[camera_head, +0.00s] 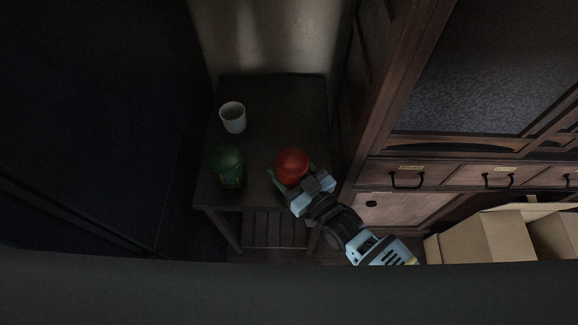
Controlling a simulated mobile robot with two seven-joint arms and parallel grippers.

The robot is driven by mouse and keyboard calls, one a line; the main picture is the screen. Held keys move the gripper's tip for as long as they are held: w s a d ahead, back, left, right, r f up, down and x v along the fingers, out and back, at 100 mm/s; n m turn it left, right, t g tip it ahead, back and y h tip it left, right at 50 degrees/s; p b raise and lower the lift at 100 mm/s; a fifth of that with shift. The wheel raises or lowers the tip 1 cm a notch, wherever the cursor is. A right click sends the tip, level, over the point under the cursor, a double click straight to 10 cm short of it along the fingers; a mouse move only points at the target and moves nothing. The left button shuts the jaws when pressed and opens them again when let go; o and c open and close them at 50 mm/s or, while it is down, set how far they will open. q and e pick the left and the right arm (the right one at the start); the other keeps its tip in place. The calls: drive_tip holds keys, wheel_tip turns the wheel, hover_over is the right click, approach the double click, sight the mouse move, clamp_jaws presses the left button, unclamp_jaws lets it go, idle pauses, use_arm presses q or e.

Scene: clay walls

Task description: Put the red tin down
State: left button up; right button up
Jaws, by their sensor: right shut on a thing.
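The red tin (292,163) shows its rounded red top over the right part of a small dark side table (265,100). My right gripper (290,182) comes in from the lower right and is shut on the red tin, with its fingers around the tin's sides. The tin's lower part is hidden, so I cannot tell whether it touches the table top. My left gripper is not in view.
A white cup (233,117) stands at the table's back left. A dark green tin (228,168) stands at its front left. A wooden cabinet (400,172) with drawers rises at the right. Cardboard boxes (480,240) lie at the lower right. The table's back right is clear.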

idle(0.3)
drive_tip(key=shift+f, duration=0.2)
drive_tip(key=o, duration=1.1)
drive_tip(key=shift+f, duration=0.1)
